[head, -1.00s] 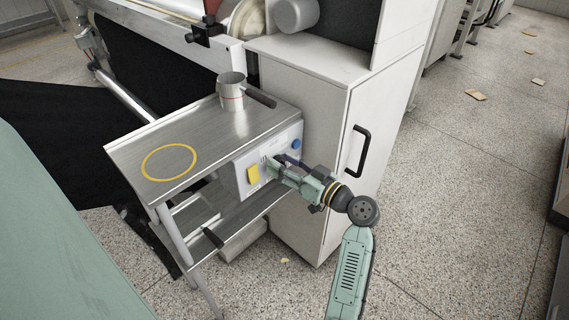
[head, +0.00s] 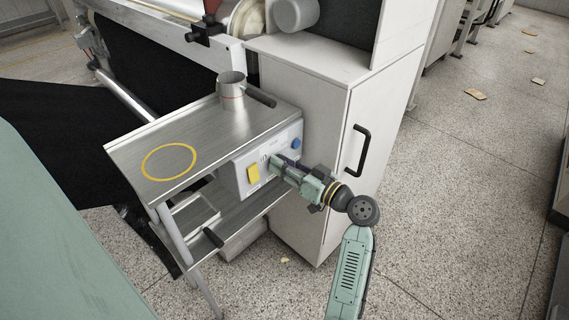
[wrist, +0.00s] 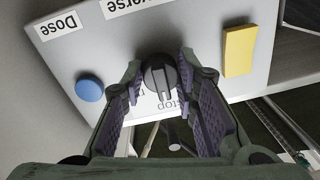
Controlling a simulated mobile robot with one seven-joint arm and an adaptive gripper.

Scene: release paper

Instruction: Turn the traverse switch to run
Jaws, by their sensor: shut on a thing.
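The traverse switch is a dark grey rotary knob (wrist: 158,77) on the light grey control panel (wrist: 205,30) in the wrist view. Its ridge runs close to up and down in that view. A "stop" label (wrist: 172,104) shows upside down below it, and another label beside it is mostly hidden by a finger. My gripper (wrist: 160,66) has its purple-padded fingers on either side of the knob and is shut on it. In the head view my gripper (head: 273,164) reaches the panel front, where the knob is hidden behind the fingers.
A yellow rocker or button (wrist: 239,51) and a blue round button (wrist: 89,88) flank the knob. Above the panel is a steel shelf (head: 200,140) with a metal cup (head: 231,95). A white cabinet (head: 320,180) with a black handle stands close to my arm.

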